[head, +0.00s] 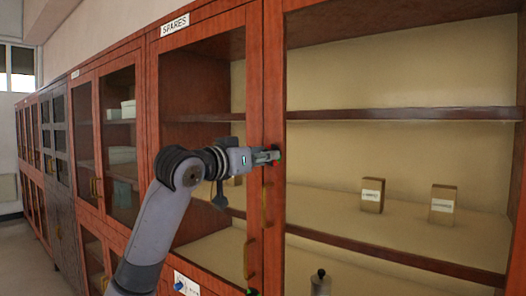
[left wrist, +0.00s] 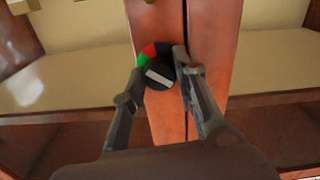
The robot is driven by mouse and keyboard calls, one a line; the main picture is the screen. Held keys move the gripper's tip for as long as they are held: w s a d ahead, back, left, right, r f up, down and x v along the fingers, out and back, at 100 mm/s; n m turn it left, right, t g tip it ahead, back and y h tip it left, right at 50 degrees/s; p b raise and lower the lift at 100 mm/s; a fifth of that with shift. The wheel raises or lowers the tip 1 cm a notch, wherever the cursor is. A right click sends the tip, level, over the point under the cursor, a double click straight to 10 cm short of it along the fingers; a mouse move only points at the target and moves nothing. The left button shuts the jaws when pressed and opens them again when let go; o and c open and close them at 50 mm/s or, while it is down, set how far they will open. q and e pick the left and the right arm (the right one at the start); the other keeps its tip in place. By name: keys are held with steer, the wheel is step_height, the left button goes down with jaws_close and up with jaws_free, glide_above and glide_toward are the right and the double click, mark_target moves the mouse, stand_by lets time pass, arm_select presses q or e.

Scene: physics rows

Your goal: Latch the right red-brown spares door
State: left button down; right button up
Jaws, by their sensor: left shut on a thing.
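The right red-brown spares door (head: 274,70) has a large glass pane and looks closed or nearly so; I cannot tell if a small gap remains. A black latch knob (left wrist: 160,73) with a white line sits near the seam between the doors. Red shows above it and green to its left in the left wrist view. My left gripper (head: 268,156) is shut on this knob, one finger on each side; its fingers also show in the left wrist view (left wrist: 159,75). The knob is mostly hidden by the gripper in the head view. My right gripper is not in view.
A SPARES label (head: 175,25) is above the left door. Brass handles (head: 247,260) flank the seam below my gripper. Two labelled boxes (head: 372,195) (head: 443,204) stand on a shelf behind the glass. More cabinets (head: 60,150) run along the wall to the left.

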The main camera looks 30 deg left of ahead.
arm_select(q)
steer(key=m+p, duration=0.1)
steer(key=m, duration=0.1)
steer(key=m+p, duration=0.2)
steer(key=m, duration=0.1)
steer(key=shift+r+m, duration=0.2)
steer(key=shift+m, duration=0.1)
steer(key=shift+f+m+p, duration=0.1)
steer(key=shift+m+p, duration=1.35)
steer(key=shift+m, duration=0.85)
steer(key=c, duration=1.3)
jaws_free()
steer(key=shift+f, duration=0.1)
steer(key=shift+s, duration=0.15)
